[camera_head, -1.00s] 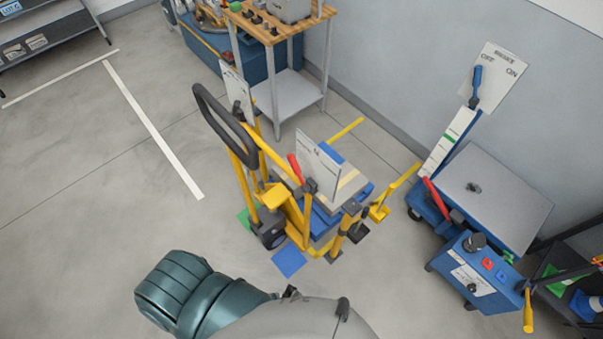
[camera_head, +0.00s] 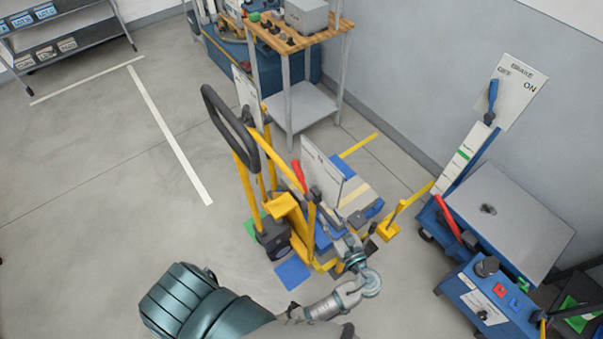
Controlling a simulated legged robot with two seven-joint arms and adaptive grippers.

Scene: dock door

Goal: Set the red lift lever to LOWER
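A red lever (camera_head: 299,177) stands on the yellow hand truck (camera_head: 287,210), tilted, beside a white sign plate (camera_head: 321,174). The plate is seen at an angle and I cannot read its marks. A second, longer red lever (camera_head: 448,220) leans on the blue cart (camera_head: 467,290) at the right. My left gripper (camera_head: 348,246) is low in front of the yellow truck, below and right of its red lever and apart from it. Its fingers are small and blend with the truck's parts, so I cannot tell whether they are open. My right gripper is not in view.
A blue lever (camera_head: 492,98) stands at a BRAKE sign (camera_head: 516,88) with OFF and ON marks. A black handle loop (camera_head: 229,128) rises from the yellow truck. A wooden-topped bench (camera_head: 305,40) stands behind. The floor (camera_head: 90,190) at left is clear.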

